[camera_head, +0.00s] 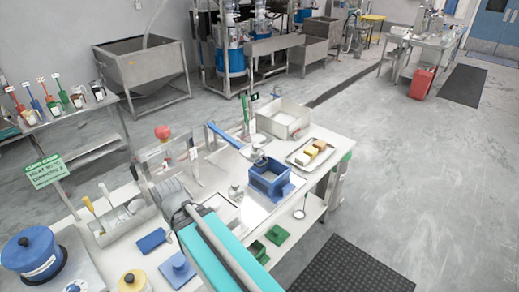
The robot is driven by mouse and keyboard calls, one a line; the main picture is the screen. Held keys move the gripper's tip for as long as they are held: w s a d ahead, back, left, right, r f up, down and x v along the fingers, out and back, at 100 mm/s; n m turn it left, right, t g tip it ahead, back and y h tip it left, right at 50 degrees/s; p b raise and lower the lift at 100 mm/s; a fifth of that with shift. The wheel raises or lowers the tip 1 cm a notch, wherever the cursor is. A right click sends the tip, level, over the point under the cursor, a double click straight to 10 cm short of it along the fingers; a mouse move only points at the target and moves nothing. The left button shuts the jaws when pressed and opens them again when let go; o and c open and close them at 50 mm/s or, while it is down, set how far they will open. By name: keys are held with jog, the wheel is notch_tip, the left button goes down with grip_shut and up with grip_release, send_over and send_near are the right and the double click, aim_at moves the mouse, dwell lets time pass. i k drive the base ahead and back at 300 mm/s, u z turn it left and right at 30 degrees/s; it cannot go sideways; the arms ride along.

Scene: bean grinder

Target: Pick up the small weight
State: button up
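A small silver, rounded metal piece (235,192) stands on the white bench left of a blue open box. It looks like a weight, but it is too small to be sure. A second silver metal piece (260,163) is at the box's back edge, by the end of a blue handle. A teal and grey arm-like shape, apparently mine, rises from the bottom edge. Its grey far end (174,196) is over the bench, left of and apart from the silver pieces. Separate gripper fingers cannot be made out.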

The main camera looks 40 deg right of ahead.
aim_at(255, 152)
jog(key=z, duration=1.1)
jog(key=k, duration=1.35)
jog(key=z, duration=0.25)
jog(key=i, duration=1.6)
jog(key=u, duration=0.25)
